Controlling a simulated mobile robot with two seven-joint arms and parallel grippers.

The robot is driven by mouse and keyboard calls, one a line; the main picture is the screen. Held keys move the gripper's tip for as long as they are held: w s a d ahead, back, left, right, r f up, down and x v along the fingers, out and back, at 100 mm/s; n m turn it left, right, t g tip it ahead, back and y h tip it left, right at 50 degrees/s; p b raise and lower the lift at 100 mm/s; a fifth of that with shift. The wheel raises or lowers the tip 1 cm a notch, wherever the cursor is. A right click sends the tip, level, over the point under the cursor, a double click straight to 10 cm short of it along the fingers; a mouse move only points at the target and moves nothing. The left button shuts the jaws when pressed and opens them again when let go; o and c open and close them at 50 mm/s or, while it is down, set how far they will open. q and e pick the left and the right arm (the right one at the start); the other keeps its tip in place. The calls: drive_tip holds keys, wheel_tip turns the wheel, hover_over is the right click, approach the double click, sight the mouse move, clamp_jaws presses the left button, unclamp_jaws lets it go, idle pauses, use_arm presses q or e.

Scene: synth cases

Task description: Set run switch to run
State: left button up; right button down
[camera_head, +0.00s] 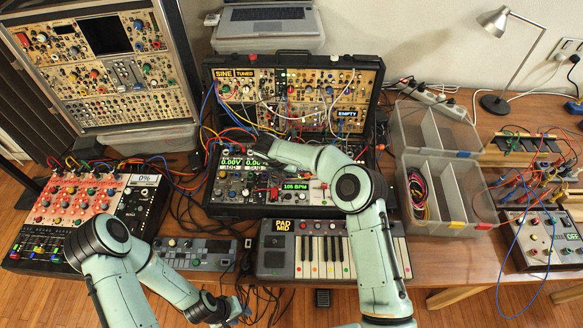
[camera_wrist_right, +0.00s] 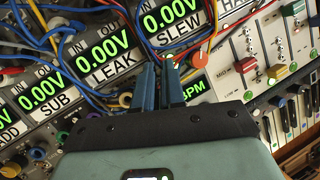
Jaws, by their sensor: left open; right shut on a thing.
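The black synth case (camera_head: 296,210) stands open in the middle of the desk. In its lower row is a green 105 BPM display (camera_head: 295,186); the wrist view shows part of that display (camera_wrist_right: 193,90), partly covered by my gripper. My right gripper (camera_wrist_right: 160,66) reaches into the lower row, its two blue fingers close together among the patch cables beside the BPM display. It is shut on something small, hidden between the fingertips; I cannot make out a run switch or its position. My left gripper (camera_head: 236,312) is open and low at the front, away from the case.
Loose patch cables (camera_head: 208,105) hang over the case. A PAD MID keyboard (camera_head: 320,250) lies in front. A red drum machine (camera_head: 85,210) is at left, clear bins (camera_head: 440,175) at right. A lamp (camera_head: 495,20) stands behind the bins.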

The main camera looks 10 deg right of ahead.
drive_tip(key=shift+a, duration=0.1)
drive_tip(key=c, duration=1.5)
unclamp_jaws()
drive_tip(key=v, duration=1.3)
drive_tip(key=shift+r, duration=0.25)
drive_tip(key=shift+a, duration=0.1)
